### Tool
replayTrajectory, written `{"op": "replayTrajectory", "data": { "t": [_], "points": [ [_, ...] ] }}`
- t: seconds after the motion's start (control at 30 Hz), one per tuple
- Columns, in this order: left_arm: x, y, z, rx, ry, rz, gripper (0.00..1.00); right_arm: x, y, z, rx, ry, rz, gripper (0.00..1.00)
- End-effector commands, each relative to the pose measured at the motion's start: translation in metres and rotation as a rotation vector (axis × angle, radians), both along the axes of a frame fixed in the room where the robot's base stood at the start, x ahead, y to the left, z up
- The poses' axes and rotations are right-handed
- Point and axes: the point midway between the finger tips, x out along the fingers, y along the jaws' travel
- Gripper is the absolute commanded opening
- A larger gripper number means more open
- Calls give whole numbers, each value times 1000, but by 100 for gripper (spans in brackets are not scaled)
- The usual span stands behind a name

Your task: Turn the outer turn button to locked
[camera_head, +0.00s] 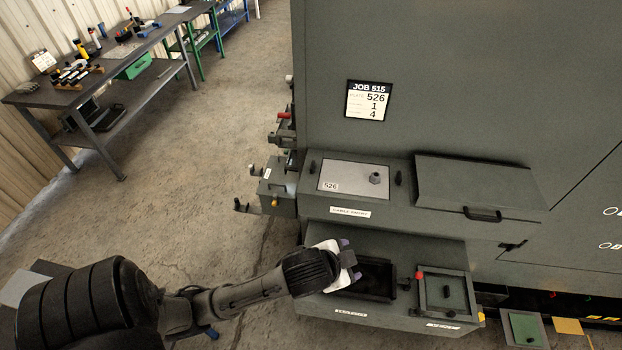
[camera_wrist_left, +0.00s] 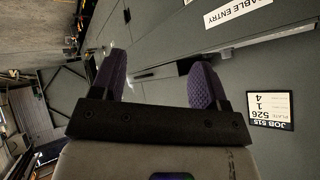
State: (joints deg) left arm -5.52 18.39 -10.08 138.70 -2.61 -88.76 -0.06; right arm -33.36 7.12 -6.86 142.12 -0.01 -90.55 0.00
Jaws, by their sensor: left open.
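Two small black upright pieces that look like turn buttons flank the grey plate marked 526 (camera_head: 345,177) on the cable entry box: a left one (camera_head: 311,167) and a right one (camera_head: 398,178). Which is the outer one, and whether either is locked, I cannot tell. My left gripper (camera_head: 350,260) is below this box, in front of the dark opening (camera_head: 374,279) in the lower box. In the left wrist view its two purple fingers (camera_wrist_left: 160,82) are apart with nothing between them. My right gripper is not in view.
A closed lid with a handle (camera_head: 482,214) is right of the plate. Below it, a framed panel (camera_head: 447,294) carries a red piece (camera_head: 420,275). Small fittings (camera_head: 276,190) stick out at the cabinet's left side. The job label (camera_head: 368,100) hangs above. Open floor lies left.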

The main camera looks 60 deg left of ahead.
Motion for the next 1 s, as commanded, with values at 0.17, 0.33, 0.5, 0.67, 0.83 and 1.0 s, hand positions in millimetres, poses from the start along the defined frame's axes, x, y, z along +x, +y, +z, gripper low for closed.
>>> {"op": "replayTrajectory", "data": {
  "t": [0.17, 0.33, 0.5, 0.67, 0.83, 1.0],
  "points": [
    [78, 33, 69, 194, -260, -2, 68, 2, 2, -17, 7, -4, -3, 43],
    [139, 73, 166, 457, -560, 20, 68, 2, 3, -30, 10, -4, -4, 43],
    [176, 112, 287, 857, -902, 22, 68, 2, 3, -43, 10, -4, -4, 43],
    [185, 124, 374, 1333, -1138, -88, 68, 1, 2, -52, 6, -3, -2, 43],
    [193, 120, 402, 1796, -1207, -336, 68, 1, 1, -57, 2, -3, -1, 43],
    [208, 122, 380, 2170, -1121, -715, 68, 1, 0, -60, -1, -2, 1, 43]
  ]
}}
